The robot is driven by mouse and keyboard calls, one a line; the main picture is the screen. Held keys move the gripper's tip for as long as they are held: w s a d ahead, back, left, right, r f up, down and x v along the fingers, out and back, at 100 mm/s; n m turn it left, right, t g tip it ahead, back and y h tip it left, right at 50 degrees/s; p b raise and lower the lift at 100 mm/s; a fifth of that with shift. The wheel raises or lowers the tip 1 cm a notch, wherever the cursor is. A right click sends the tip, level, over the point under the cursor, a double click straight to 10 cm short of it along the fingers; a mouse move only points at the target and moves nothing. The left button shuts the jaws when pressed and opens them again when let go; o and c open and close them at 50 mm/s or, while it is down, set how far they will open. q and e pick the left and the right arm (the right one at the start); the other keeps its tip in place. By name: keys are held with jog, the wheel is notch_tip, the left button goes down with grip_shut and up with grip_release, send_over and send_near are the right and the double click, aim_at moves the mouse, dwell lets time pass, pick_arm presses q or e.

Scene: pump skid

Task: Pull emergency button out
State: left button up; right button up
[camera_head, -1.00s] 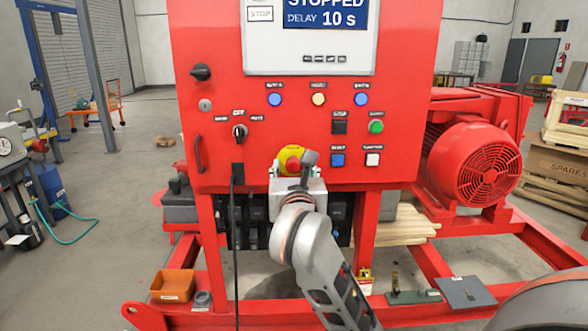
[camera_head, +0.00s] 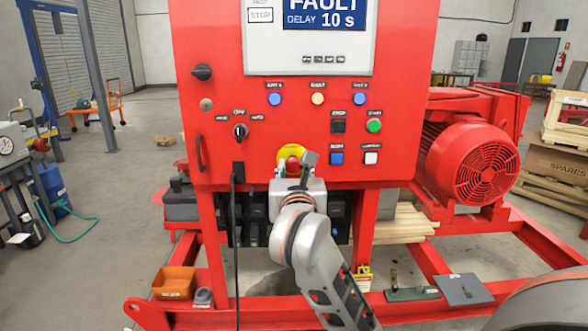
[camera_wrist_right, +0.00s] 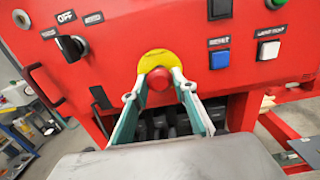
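The emergency button (camera_wrist_right: 158,84) is a red knob on a round yellow plate (camera_wrist_right: 157,61), low on the red control panel. In the head view the yellow plate (camera_head: 291,152) shows above my right gripper (camera_head: 297,174), which hides most of the knob. In the right wrist view the two fingers of my right gripper (camera_wrist_right: 160,80) reach up on either side of the knob, their tips against or very close to it. They look shut on it. The screen (camera_head: 325,12) reads FAULT, DELAY 10 s. My left gripper is in neither view.
Near the button are a rotary switch (camera_head: 240,131), a blue button (camera_head: 337,158), a white button (camera_head: 371,158) and a black cable (camera_head: 237,220). A handle (camera_head: 200,153) is at the panel's left edge. A red motor (camera_head: 475,160) stands to the right.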

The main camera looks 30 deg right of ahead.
jog(key=o, duration=0.4)
jog(key=shift+s, duration=0.1)
jog(key=v, duration=0.7)
jog(key=shift+s, duration=0.2)
jog(key=shift+a, duration=0.15)
